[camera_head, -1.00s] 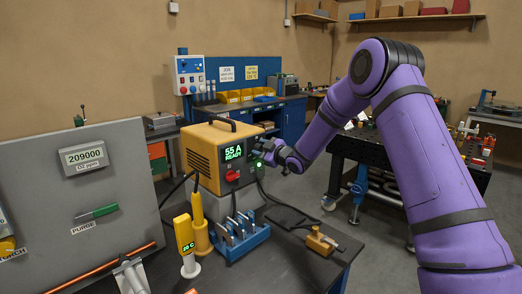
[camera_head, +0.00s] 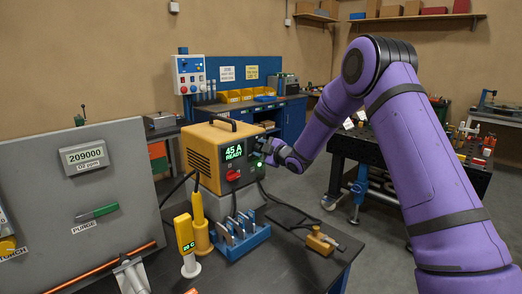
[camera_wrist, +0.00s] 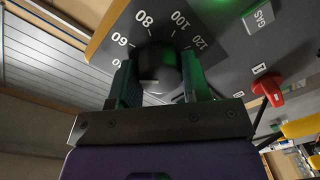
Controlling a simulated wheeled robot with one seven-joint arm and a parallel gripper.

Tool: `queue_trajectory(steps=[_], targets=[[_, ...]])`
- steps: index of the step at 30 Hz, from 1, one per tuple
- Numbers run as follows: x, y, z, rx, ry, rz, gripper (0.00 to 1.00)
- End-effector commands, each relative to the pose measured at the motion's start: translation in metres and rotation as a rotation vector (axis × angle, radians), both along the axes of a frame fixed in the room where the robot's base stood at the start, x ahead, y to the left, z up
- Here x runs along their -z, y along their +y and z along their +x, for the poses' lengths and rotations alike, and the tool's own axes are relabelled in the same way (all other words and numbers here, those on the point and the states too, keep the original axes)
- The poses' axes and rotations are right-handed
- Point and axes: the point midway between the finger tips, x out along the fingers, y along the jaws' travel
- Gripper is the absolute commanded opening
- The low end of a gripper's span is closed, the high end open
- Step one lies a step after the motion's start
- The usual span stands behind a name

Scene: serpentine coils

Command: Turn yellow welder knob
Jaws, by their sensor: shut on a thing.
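The yellow welder (camera_head: 212,150) stands on the dark bench in the head view, with a black handle on top. Its green display (camera_head: 234,151) reads "45 A READY". In the wrist view its dark round knob (camera_wrist: 158,68) sits in front of a number scale that shows 60, 80, 100 and 120. My gripper (camera_wrist: 160,85) is shut on the knob, one finger on each side. In the head view my gripper (camera_head: 262,152) is at the right of the welder's front, and the knob is hidden or too small to make out.
A red switch (camera_wrist: 268,90) and a "GAS" label lie right of the knob in the wrist view. A blue rack (camera_head: 240,241), a yellow handheld meter (camera_head: 184,233) and a yellow clamp (camera_head: 320,241) are on the bench. A grey panel (camera_head: 125,170) stands at left.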

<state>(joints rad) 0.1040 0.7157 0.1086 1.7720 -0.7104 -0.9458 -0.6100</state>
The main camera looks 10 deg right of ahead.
Motion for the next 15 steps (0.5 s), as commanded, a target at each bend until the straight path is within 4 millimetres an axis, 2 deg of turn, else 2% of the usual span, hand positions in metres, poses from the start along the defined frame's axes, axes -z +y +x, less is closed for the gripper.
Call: queue_trajectory(steps=[2, 3, 6, 15], targets=[[0.0020, -0.0001, -0.0006, -0.001, 0.004, -0.001, 0.19], [0.0021, -0.0001, -0.0007, -0.001, 0.005, -0.001, 0.50], [0.0017, -0.0001, -0.0005, 0.000, 0.004, 0.000, 0.68], [0.0005, -0.0011, -0.0018, 0.000, 0.002, 0.000, 0.68]])
